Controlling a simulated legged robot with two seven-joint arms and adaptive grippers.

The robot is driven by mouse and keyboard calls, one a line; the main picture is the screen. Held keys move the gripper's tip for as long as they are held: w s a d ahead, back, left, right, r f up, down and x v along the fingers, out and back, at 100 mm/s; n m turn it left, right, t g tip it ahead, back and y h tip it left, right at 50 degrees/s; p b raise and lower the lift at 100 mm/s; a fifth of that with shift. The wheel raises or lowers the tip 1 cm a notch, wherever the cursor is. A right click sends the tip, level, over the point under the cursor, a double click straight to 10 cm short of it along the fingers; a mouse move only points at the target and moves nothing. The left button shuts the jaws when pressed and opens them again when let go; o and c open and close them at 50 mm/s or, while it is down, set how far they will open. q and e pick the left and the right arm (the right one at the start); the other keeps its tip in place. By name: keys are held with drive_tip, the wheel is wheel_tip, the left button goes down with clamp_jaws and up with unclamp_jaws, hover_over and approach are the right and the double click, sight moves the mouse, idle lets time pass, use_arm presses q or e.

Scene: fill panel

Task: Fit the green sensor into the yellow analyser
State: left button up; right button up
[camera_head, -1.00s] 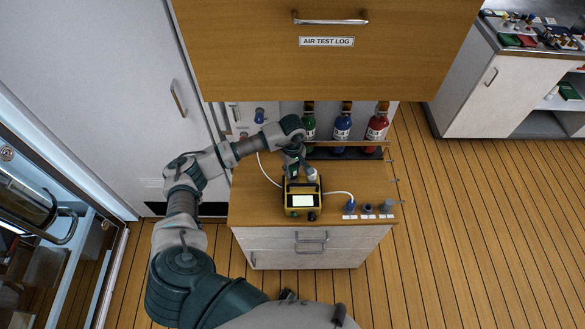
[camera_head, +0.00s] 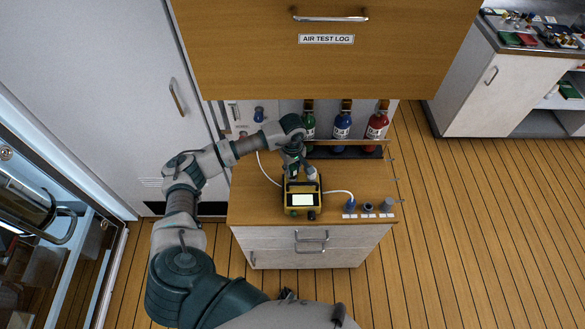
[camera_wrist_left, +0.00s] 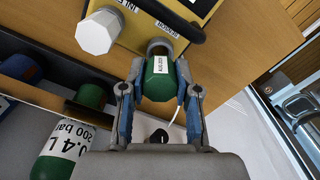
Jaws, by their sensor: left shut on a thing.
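The yellow analyser (camera_head: 290,199) stands on the wooden cabinet top, its pale screen facing up. In the left wrist view the analyser (camera_wrist_left: 138,33) is at the top, with a grey ring-shaped socket (camera_wrist_left: 160,44) by a label. My left gripper (camera_wrist_left: 158,97) is shut on the green sensor (camera_wrist_left: 157,84), a short cylinder with a white label. The sensor's far end is at the socket; I cannot tell how deep it sits. In the head view my left gripper (camera_head: 293,172) is at the analyser's back edge, and the sensor is hidden. My right gripper is not in view.
A white faceted cap (camera_wrist_left: 97,33) sits on the analyser beside the socket. Green, blue (camera_head: 342,124) and red (camera_head: 377,125) bottles stand in a rack behind.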

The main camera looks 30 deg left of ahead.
sight(292, 167)
use_arm(q)
drive_tip(key=shift+f+b, duration=0.15)
drive_tip(key=shift+b, duration=0.15)
idle(0.6)
drive_tip(key=shift+f+b, duration=0.95)
drive_tip(key=shift+f, duration=0.2)
drive_tip(key=o, duration=1.1)
wheel_tip(292, 167, up, 7)
drive_tip(key=shift+r, duration=0.2)
drive_tip(key=shift+f, duration=0.1)
